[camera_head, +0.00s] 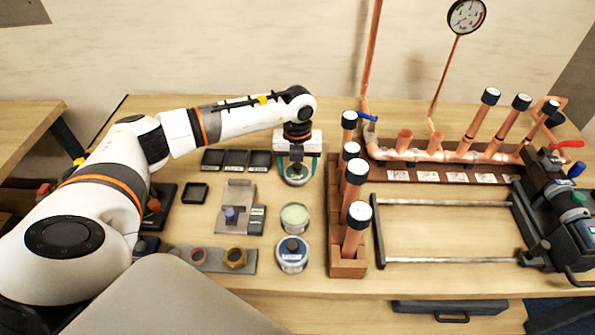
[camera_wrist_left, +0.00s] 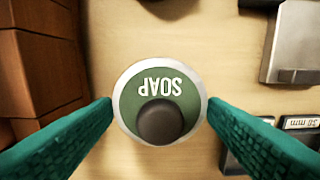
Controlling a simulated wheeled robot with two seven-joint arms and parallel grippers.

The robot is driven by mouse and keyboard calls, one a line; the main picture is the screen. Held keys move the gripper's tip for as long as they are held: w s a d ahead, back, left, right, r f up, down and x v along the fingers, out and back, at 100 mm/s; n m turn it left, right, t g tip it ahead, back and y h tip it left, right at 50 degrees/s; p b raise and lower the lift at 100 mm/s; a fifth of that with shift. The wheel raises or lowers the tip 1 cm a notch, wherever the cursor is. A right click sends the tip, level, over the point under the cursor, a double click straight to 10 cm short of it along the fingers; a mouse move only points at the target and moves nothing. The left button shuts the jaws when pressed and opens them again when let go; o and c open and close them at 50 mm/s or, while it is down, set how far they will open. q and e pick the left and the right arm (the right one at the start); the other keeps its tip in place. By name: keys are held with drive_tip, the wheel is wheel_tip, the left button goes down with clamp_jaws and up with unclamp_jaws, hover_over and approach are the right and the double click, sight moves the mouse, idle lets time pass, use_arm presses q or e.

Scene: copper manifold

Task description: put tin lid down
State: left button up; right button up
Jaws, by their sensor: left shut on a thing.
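My left gripper (camera_head: 297,172) has teal fingers shut on the tin lid (camera_head: 297,180), at the back of the table's middle. In the left wrist view the lid (camera_wrist_left: 160,85) is a round green disc with a pale rim, the word SOAP and a dark knob; the fingers grip its rim from both sides. I cannot tell whether the lid touches the table. An open tin (camera_head: 295,217) with pale green contents stands nearer the front. A second tin (camera_head: 292,255), closed with a dark-knobbed lid, stands in front of it. My right gripper is not in view.
A wooden rack (camera_head: 347,268) of upright copper pipes stands just right of the tins. Small black trays (camera_head: 235,160) and a grey plate (camera_head: 237,195) lie to the left. A copper manifold (camera_head: 440,155) and a metal frame (camera_head: 445,262) fill the right side.

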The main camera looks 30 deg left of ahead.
sight(297, 172)
use_arm(q)
wheel_tip(297, 172, down, 3)
drive_tip(key=shift+f+p, duration=0.1)
drive_tip(key=shift+p, duration=0.25)
drive_tip(key=shift+f, duration=0.2)
drive_tip(key=o, duration=0.9)
drive_tip(key=shift+r, duration=0.1)
drive_tip(key=shift+o, duration=0.2)
